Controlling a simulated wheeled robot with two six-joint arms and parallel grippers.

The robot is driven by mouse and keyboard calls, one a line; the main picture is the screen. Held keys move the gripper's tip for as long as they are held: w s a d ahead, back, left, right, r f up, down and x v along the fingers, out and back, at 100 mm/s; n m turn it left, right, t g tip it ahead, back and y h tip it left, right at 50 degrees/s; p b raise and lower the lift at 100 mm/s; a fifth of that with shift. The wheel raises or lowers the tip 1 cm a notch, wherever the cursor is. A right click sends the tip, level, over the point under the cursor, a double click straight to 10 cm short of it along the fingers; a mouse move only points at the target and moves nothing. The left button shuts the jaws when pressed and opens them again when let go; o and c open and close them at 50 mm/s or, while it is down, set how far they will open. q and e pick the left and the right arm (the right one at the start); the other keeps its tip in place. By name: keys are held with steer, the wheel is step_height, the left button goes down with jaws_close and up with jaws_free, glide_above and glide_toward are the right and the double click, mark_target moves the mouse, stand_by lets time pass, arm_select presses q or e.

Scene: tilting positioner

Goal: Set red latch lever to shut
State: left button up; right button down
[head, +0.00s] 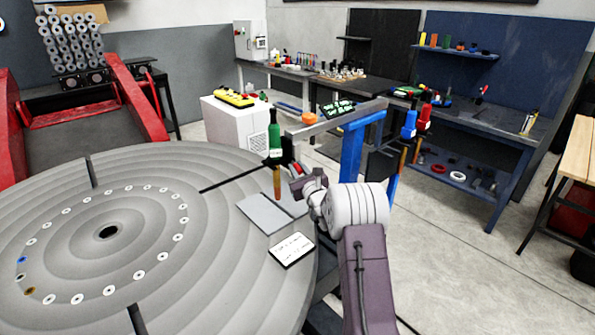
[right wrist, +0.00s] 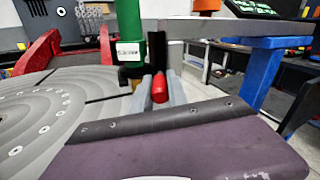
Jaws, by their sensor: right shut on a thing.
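The red latch lever (head: 296,170) is a small red piece at the right edge of the round grey table, beside a green tool. In the right wrist view the red lever (right wrist: 160,88) shows between the two grey fingers. My right gripper (right wrist: 160,92) is shut on it. In the head view my right gripper (head: 302,180) is partly hidden by its own wrist, and the lever's base is hidden. My left gripper is in neither view.
The green tool (head: 275,135) stands upright close to my right gripper; it has a white label in the right wrist view (right wrist: 128,50). A grey beam (head: 330,122) on a blue post (head: 352,155) is just behind. The grey turntable (head: 215,215) fills the left.

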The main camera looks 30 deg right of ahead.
mark_target(297, 165)
steer(key=c, duration=1.3)
jaws_free()
steer(key=shift+r, duration=0.1)
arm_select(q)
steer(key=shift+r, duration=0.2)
arm_select(e)
steer(key=shift+r, duration=0.4)
arm_select(q)
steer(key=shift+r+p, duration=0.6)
steer(key=shift+p, duration=0.15)
arm_select(e)
step_height(297, 165, up, 4)
steer(key=shift+f, duration=0.1)
arm_select(q)
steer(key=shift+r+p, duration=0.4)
steer(key=shift+p, duration=0.05)
arm_select(e)
steer(key=s+d+r, duration=0.5)
steer(key=s+r, duration=0.1)
steer(key=s, duration=0.4)
steer(key=shift+s+d+r, duration=0.15)
steer(key=shift+s+d, duration=0.05)
